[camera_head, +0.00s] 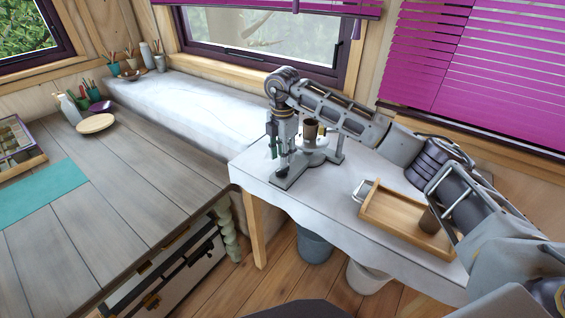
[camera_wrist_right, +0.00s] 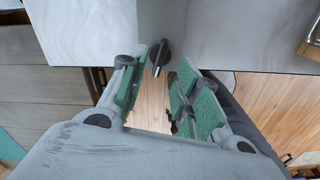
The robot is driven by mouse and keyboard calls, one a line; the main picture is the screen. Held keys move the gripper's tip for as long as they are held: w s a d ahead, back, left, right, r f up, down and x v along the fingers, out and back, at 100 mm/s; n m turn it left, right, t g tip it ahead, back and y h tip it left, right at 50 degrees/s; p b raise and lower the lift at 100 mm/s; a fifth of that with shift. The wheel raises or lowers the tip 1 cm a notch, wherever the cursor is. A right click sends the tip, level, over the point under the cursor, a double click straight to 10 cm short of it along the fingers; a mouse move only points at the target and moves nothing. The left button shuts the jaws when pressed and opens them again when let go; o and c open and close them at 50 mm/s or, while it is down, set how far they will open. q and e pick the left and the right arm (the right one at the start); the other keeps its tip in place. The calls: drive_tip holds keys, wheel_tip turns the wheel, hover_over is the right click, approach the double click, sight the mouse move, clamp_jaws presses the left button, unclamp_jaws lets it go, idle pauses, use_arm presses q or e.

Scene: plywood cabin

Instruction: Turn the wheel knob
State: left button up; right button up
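A small machine that looks like a potter's wheel (camera_head: 312,158) stands on the white-covered table, with a brown cup (camera_head: 310,130) on top. In the right wrist view a black knob (camera_wrist_right: 160,56) with a raised bar sticks out at the table's edge. My right gripper (camera_head: 280,158) reaches in from the right, pointing down at the front left of the machine. In the right wrist view its green-padded fingers (camera_wrist_right: 163,68) are apart, one on each side of the knob. I see a gap at both sides; exact contact is unclear. My left gripper is out of view.
A wooden tray (camera_head: 385,222) with a brown cup is on the white table (camera_head: 345,215), beneath my right arm. Two buckets stand below. A grey plank table (camera_head: 130,180) is on the left. A white ledge (camera_head: 200,105) runs below the window.

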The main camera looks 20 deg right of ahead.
wheel_tip(320, 180, up, 6)
drive_tip(key=shift+r, duration=0.25)
idle(0.5)
